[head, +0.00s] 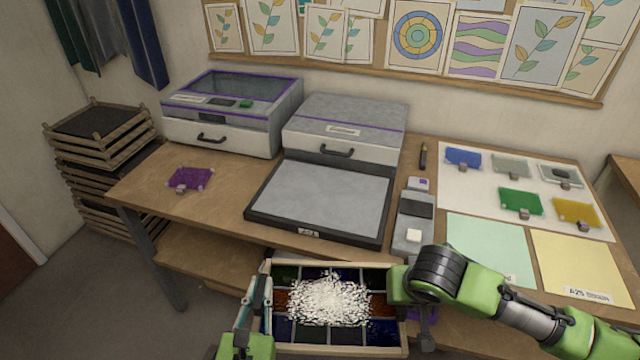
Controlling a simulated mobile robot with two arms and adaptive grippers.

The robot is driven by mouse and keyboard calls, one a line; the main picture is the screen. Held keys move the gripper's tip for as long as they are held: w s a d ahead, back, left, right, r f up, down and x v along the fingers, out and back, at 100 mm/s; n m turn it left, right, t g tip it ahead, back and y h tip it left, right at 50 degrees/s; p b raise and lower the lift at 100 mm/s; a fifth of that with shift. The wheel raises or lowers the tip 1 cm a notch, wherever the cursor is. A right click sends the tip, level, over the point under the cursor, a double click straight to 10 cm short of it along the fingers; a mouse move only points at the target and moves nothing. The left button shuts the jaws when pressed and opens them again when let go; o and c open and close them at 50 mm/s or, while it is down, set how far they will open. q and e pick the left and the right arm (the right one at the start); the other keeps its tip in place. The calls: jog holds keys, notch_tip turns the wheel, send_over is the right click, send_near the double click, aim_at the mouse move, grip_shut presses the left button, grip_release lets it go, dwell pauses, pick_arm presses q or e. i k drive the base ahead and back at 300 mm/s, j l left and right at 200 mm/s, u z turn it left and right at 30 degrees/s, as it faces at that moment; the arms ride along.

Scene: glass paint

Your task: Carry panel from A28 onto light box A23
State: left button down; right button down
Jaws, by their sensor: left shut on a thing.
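The panel (287,331), a wooden frame with several coloured glass panes, is in front of the table at the bottom middle. A speckled white patch covers its centre. My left gripper (259,296) is shut on the panel's left edge. My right gripper (408,290) is at the panel's right edge; its fingers are mostly hidden, so I cannot tell whether it grips. The light box A23 (322,198), a pale grey plate with a dark rim, lies on the table beyond the panel, with nothing on it. I cannot make out a label A28.
A purple piece (191,179) lies left. Coloured samples (520,202) and paper sheets (490,245) cover the right side.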

aim_at(333, 195)
jog(key=i, duration=1.3)
